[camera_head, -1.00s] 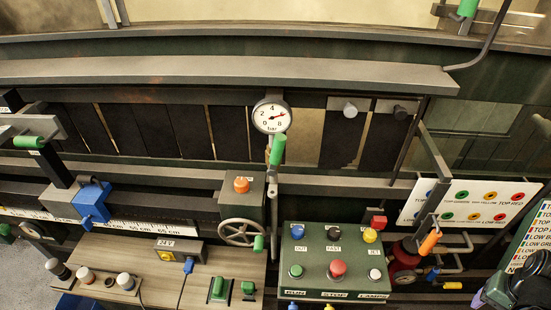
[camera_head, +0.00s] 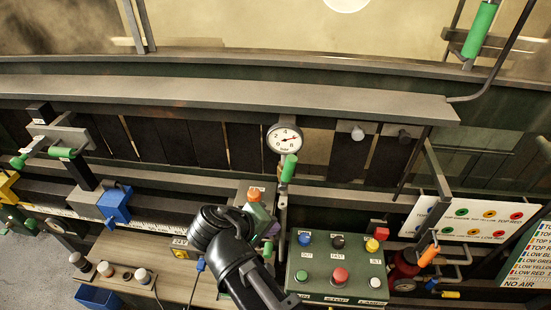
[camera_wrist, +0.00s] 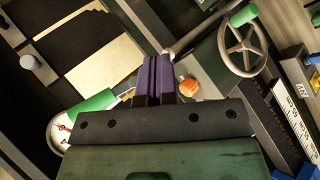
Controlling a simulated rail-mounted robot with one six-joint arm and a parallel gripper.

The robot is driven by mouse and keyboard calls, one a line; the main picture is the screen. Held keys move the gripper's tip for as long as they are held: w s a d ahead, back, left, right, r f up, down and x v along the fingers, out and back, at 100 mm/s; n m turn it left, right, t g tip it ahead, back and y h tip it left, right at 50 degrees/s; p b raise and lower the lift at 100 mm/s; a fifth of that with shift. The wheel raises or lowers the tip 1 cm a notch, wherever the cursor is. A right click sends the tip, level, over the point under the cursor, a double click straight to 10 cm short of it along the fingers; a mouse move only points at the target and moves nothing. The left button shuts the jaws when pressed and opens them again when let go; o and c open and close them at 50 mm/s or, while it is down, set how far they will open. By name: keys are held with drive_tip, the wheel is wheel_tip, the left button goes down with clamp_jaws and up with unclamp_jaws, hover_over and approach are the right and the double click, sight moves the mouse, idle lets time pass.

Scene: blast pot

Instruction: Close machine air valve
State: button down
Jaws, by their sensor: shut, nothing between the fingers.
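A green lever handle (camera_head: 289,168) stands just under the round pressure gauge (camera_head: 284,138) on a vertical pipe (camera_head: 282,212); I take it as the machine air valve. In the wrist view the green handle (camera_wrist: 92,103) lies left of my fingers, beside the gauge (camera_wrist: 62,132). My gripper (camera_head: 274,229) is below and slightly left of the handle in the head view, apart from it. Its purple fingers (camera_wrist: 157,70) are shut together and empty in the wrist view. My arm hides part of the panel below.
An orange knob (camera_wrist: 188,87) is close right of my fingers. The handwheel (camera_wrist: 243,49) with a green grip is further right. A green button box (camera_head: 337,258) stands right of my arm. A blue clamp (camera_head: 116,203) sits on the rail at left.

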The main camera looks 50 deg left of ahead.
sight(287, 172)
drive_tip(key=s+a+r+n+t+y, duration=0.1)
drive_tip(key=s+a+r+t, duration=0.2)
drive_tip(key=a+r+t, duration=0.15)
drive_tip(key=s+a+r+t+y, duration=0.2)
drive_tip(key=s+a+r+t, duration=0.1)
drive_tip(key=r, duration=0.3)
drive_tip(key=w+d+f+b, duration=0.1)
drive_tip(key=w, duration=1.2)
drive_tip(key=shift+d+f+n, duration=0.2)
drive_tip(key=shift+d+n, duration=0.1)
drive_tip(key=shift+d, duration=0.05)
